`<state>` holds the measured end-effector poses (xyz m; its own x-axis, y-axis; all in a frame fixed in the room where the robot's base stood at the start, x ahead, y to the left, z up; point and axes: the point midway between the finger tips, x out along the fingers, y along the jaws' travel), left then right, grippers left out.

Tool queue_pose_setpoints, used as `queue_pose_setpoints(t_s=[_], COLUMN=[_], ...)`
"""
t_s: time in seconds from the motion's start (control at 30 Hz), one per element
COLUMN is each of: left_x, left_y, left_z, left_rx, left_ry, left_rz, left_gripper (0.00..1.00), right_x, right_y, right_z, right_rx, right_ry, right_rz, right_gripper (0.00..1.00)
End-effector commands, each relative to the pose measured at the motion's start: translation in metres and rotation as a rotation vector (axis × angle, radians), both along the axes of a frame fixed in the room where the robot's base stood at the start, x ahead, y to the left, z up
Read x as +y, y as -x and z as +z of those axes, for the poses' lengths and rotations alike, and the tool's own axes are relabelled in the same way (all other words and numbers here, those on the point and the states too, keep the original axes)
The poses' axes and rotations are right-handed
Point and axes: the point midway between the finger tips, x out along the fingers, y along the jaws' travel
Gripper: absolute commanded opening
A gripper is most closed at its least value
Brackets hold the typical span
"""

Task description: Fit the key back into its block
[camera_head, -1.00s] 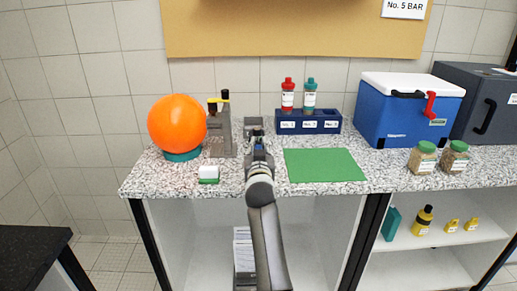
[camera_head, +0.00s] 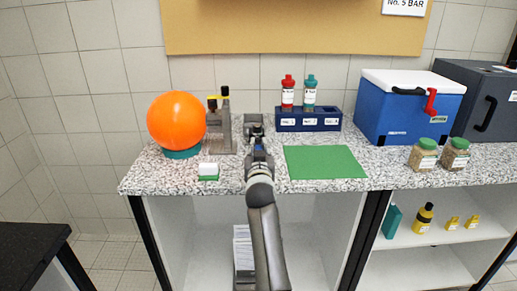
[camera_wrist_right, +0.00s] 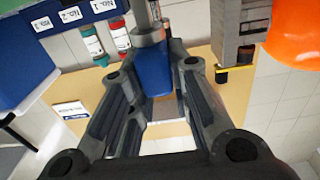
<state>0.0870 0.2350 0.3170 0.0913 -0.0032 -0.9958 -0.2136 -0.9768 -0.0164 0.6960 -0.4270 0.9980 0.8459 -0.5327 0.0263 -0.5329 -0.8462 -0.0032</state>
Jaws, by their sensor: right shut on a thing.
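My right gripper (camera_wrist_right: 158,92) is shut on the key, whose blue handle (camera_wrist_right: 155,72) shows between the fingers. The key's grey collar and shaft (camera_wrist_right: 149,20) run on past the fingertips to the top edge of the right wrist view, and the shaft's far end is out of sight. In the head view, the right gripper (camera_head: 258,145) is over the counter in front of a small grey block (camera_head: 254,122). The gripper partly hides this block, and I cannot tell whether the key touches it. My left gripper is not in view.
Left of the gripper stand a grey fixture (camera_head: 221,138) with black and yellow parts, an orange ball (camera_head: 176,120) and a white-green piece (camera_head: 208,171). A blue bottle rack (camera_head: 309,124) and flat green mat (camera_head: 325,162) are right.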

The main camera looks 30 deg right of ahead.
Motion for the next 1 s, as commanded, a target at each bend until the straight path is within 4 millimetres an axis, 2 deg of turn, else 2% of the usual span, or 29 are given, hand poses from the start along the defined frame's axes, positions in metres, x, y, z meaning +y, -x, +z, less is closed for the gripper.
queue_pose_setpoints(t_s=[0.83, 0.87, 1.0], left_x=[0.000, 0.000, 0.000], left_y=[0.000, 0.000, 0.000], left_z=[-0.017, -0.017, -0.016], left_rx=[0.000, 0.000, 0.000], left_ry=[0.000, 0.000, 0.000], left_rz=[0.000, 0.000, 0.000], left_gripper=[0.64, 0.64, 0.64], right_x=[0.000, 0.000, 0.000], right_y=[0.000, 0.000, 0.000], right_z=[-0.022, -0.022, -0.021], right_rx=[0.000, -0.001, 0.000], right_ry=[0.000, 0.001, 0.000], right_rz=[0.001, 0.001, 0.000], right_gripper=[0.00, 0.20, 0.38])
